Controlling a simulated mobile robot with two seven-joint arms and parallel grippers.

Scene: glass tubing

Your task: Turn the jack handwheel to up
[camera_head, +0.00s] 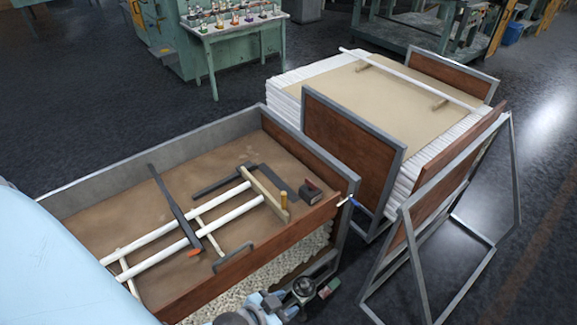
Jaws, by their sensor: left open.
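I cannot make out a jack handwheel anywhere in the head view. My left gripper (328,288) is small at the bottom edge, right of centre, beside the front of the wooden-sided crate; its jaws are open and I see nothing held between them. My right gripper is not in view.
The metal-framed crate (88,195) holds white tubes (150,232), a dark bar with an orange tip (175,210) and other tools. Behind it stands a stack of white tubing (405,185) with wooden boards. Open floor (540,250) lies beyond.

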